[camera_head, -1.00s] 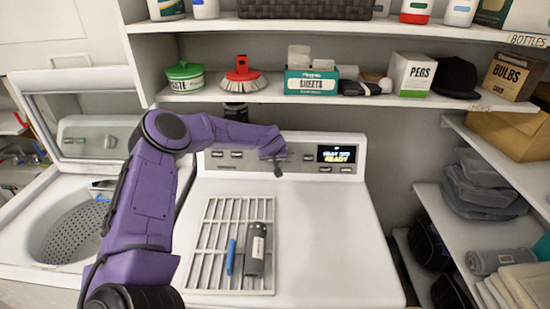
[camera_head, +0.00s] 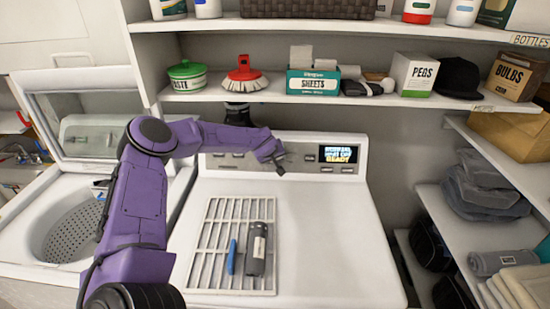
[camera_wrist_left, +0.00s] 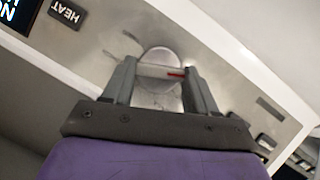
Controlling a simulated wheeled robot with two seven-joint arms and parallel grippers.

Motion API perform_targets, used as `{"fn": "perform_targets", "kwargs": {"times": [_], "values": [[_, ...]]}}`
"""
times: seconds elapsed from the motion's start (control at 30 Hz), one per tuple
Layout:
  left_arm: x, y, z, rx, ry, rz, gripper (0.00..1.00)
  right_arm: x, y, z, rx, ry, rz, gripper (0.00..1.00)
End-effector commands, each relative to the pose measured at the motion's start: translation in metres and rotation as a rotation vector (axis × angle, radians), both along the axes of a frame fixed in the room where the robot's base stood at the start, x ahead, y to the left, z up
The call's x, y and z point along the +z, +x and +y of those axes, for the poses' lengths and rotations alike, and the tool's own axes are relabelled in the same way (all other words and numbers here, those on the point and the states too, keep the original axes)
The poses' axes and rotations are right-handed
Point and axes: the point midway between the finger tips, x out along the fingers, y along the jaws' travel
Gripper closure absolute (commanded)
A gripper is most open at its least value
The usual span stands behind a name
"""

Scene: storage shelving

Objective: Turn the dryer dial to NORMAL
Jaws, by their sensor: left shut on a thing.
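The dryer's control panel (camera_head: 228,162) is at the back of the white dryer (camera_head: 330,235). The silver round dial (camera_wrist_left: 160,58), with a red mark on it, shows in the left wrist view. My left gripper (camera_wrist_left: 157,82) is shut on the dial, one finger on each side of its grip. In the head view my left gripper (camera_head: 274,160) is at the panel and hides the dial. The display (camera_head: 338,154) is lit. Its small text is blurred; the top line looks like NORMAL and the bottom line reads READY. My right gripper is not in view.
A white rack (camera_head: 210,245) with a dark cylinder (camera_head: 257,248) and a blue item (camera_head: 231,257) lies on the dryer top. The open washer (camera_head: 75,235) stands at the left. A loaded shelf (camera_head: 270,97) overhangs the panel. The dryer top's right half is clear.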

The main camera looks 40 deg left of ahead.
Motion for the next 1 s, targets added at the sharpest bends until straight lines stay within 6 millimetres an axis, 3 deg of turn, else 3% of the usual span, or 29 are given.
{"fn": "perform_targets", "kwargs": {"times": [0.07,0.1,0.17,0.57,1.0], "values": [[-0.001,0.0,0.0,0.001,-0.002,0.001,0.73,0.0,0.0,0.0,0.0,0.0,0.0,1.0],[-0.001,0.0,0.0,0.001,-0.002,0.001,0.32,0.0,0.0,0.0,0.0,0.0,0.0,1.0],[-0.001,0.0,0.0,0.001,-0.002,0.001,0.17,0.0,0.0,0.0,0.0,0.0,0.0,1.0],[0.007,-0.005,-0.003,0.0,-0.003,-0.001,0.17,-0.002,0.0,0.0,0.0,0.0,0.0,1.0],[0.066,-0.052,-0.024,-0.001,-0.003,-0.002,0.17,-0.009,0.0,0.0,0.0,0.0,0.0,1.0]]}}
